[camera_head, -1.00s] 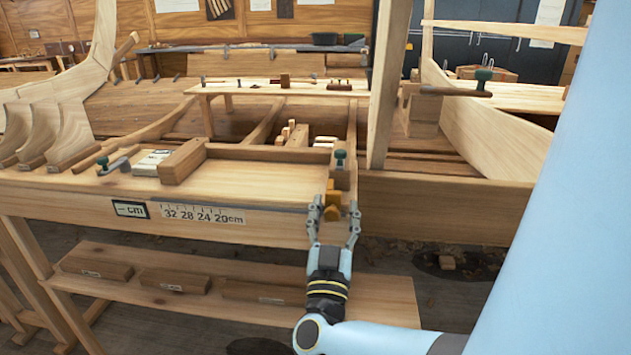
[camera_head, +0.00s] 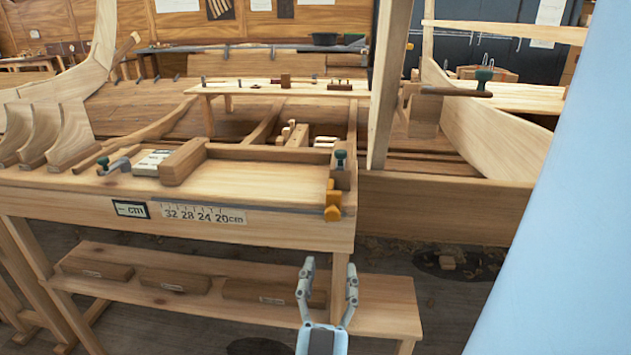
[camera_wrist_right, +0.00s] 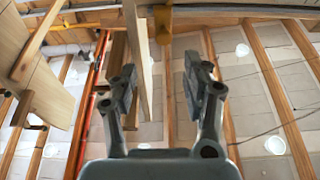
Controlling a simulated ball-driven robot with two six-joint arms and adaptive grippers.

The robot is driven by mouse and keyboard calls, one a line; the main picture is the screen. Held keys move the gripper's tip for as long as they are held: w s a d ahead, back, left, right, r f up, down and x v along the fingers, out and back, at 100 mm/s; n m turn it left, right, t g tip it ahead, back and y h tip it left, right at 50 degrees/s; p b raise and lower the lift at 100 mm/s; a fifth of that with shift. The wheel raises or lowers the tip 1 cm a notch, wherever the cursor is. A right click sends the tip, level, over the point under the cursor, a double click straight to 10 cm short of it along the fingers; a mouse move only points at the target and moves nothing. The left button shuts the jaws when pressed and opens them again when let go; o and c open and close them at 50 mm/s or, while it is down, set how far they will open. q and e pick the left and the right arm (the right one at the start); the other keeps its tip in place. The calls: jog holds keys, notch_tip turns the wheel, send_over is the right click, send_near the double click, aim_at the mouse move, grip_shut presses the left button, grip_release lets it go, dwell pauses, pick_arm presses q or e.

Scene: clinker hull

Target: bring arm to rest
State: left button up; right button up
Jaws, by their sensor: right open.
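My right gripper (camera_head: 328,283) is open and empty in the head view, fingers pointing up, low in front of the workbench and before its lower shelf. In the right wrist view its two fingers (camera_wrist_right: 161,88) stand apart with nothing between them. The orange stop (camera_head: 333,203) sits at the right end of the bench's front rail, above and apart from the gripper. A yellow-orange piece, likely the same stop, shows at the top of the right wrist view (camera_wrist_right: 162,20). My left gripper is not in view.
The workbench (camera_head: 260,230) carries a cm scale (camera_head: 203,214) on its front. Wooden blocks (camera_head: 174,283) lie on the lower shelf (camera_head: 385,310). A wooden post (camera_head: 388,90) and hull planks stand behind. Open floor (camera_head: 445,300) lies right of the shelf.

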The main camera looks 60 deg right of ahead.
dwell(0.4)
